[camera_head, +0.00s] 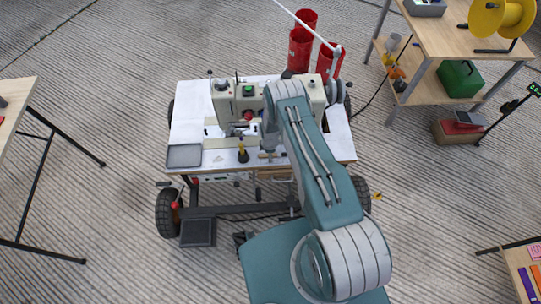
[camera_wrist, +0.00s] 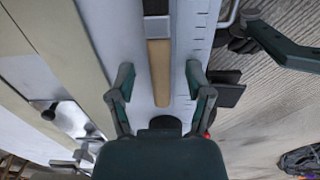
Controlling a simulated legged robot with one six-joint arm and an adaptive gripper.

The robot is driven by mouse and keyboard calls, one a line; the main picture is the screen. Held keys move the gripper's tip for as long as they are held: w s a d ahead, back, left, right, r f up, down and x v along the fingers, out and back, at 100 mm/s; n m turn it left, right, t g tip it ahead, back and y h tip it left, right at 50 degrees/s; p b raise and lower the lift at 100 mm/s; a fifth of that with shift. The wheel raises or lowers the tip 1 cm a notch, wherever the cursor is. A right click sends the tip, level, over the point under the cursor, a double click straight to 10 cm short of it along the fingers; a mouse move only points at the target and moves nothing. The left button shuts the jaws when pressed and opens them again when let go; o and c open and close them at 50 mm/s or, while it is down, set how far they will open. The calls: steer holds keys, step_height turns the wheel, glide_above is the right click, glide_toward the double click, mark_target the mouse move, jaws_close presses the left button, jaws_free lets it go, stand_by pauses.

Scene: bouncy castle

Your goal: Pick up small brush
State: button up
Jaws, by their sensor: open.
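The small brush shows in the wrist view with a light wooden handle (camera_wrist: 160,72), a grey band and a dark part at the top edge. It lies on the white tabletop (camera_wrist: 99,15). My gripper (camera_wrist: 159,78) is open, with one finger on each side of the handle and a gap on both sides. The handle's lower end points toward my palm. In the head view my arm covers much of the area around the gripper, and I cannot clearly make out the brush there.
A beige sewing machine (camera_head: 247,100) stands on the wheeled white table (camera_head: 190,122). Red cylinders (camera_head: 300,50) stand behind. A wooden table (camera_head: 450,35) is at right, with open floor between.

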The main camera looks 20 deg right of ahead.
steer(key=shift+d, duration=0.1)
steer(key=shift+d, duration=0.1)
jaws_close()
steer(key=shift+r, duration=0.1)
